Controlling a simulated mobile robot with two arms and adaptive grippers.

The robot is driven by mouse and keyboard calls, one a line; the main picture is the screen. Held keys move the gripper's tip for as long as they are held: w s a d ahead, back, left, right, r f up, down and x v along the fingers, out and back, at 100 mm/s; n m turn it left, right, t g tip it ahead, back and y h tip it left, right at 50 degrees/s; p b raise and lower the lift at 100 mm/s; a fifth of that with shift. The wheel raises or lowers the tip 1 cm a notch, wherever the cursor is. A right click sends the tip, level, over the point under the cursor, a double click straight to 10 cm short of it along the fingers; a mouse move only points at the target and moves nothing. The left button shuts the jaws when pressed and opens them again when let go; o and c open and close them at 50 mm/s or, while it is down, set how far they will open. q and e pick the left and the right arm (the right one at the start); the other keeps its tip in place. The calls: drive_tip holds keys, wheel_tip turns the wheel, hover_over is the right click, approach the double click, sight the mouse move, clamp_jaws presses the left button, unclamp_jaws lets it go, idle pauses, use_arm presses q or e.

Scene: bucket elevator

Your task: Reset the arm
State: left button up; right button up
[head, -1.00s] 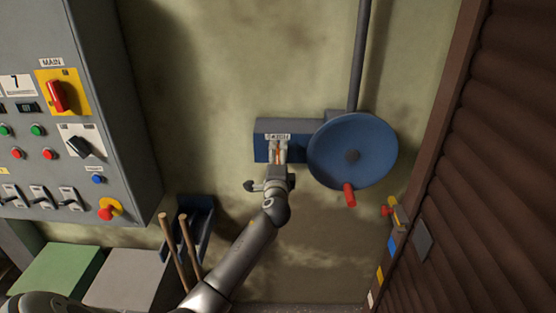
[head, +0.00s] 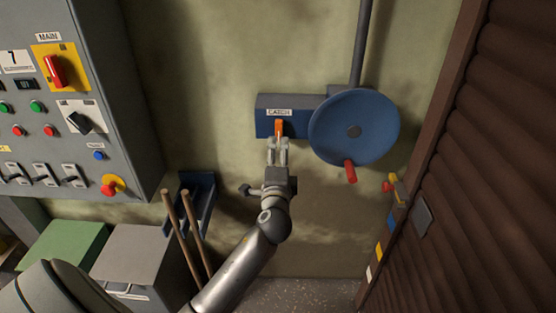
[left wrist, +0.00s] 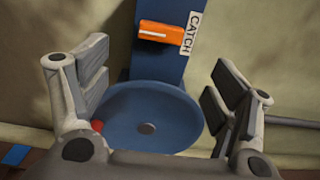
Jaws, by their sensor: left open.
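My left gripper (head: 278,148) is open and empty in front of the wall, just below the orange catch lever (head: 279,127) in the head view. The lever sits on a blue box (head: 300,102) labelled CATCH. In the left wrist view the two fingers (left wrist: 160,95) stand wide apart, and the orange lever (left wrist: 160,33) shows beyond them, clear of both. My left arm comes up from the bottom left. My right gripper is in no view.
A blue handwheel (head: 372,115) with a red handle (head: 350,172) is right of the box. A grey control panel (head: 120,130) stands at left, with a blue wall holder (head: 205,190) and wooden handles (head: 180,240) below. A brown ribbed shutter (head: 490,160) is at right.

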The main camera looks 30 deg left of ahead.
use_arm(q)
drive_tip(key=shift+s+d, duration=0.2)
drive_tip(key=shift+s, duration=0.2)
